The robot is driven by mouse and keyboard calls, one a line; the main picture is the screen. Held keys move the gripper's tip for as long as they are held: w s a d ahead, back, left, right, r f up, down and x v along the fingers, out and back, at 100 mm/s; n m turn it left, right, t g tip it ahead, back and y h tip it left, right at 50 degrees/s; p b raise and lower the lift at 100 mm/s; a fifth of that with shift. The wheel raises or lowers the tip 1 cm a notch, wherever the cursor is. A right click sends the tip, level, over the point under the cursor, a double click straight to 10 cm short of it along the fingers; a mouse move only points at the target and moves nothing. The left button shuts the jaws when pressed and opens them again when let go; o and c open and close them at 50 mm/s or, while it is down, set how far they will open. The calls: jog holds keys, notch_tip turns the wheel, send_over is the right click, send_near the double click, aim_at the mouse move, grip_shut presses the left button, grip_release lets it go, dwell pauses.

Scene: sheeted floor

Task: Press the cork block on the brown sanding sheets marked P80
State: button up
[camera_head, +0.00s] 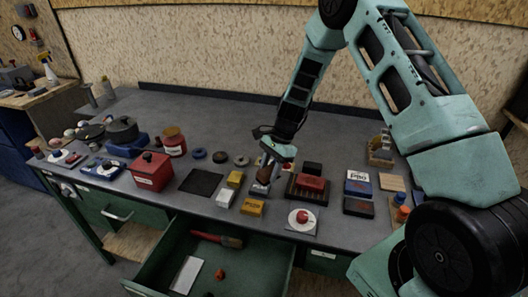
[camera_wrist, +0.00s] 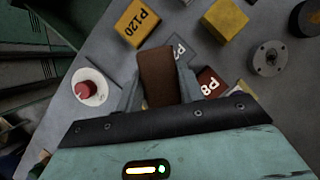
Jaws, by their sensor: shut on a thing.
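My gripper (camera_wrist: 158,88) is shut on a brown block, the cork block (camera_wrist: 157,72), its fingers on either side of it. In the head view my gripper (camera_head: 264,182) hangs low over the middle of the bench, and the block is mostly hidden. The brown sanding sheets (camera_wrist: 210,82), with a partly covered white mark reading "P8", lie just right of the right finger in the wrist view. The block appears beside these sheets, not over them. In the head view I cannot pick the sheets out behind my gripper.
Yellow sheets marked P120 (camera_wrist: 137,23) and a grey marked piece (camera_wrist: 181,49) lie close to the block. A yellow block (camera_wrist: 226,18) is further off. A white dish with a red thing (camera_head: 302,219) stands near the front edge. An open drawer (camera_head: 215,262) juts out below.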

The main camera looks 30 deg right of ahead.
jog(key=w+d+r+m+t+h+b, duration=0.1)
jog(key=w+d+r+m+t, duration=0.25)
jog(key=w+m, duration=0.55)
jog(key=shift+m+t, duration=0.25)
jog(key=shift+m, duration=0.65)
jog(key=f+b, duration=0.1)
jog(key=f, duration=0.1)
jog(key=s+f+b, duration=0.1)
jog(key=f+b, duration=0.1)
jog(key=s+f+b, duration=0.1)
jog(key=f+b, duration=0.1)
jog(key=shift+f, duration=0.4)
jog(key=shift+s+f+b, duration=0.1)
jog(key=shift+f+b, duration=0.3)
jog(key=shift+f, duration=0.15)
dwell(0.6)
jog(key=shift+r, duration=0.1)
notch_tip(320, 180, up, 7)
jog(key=p, duration=0.6)
jog(key=shift+p, duration=0.3)
dwell(0.7)
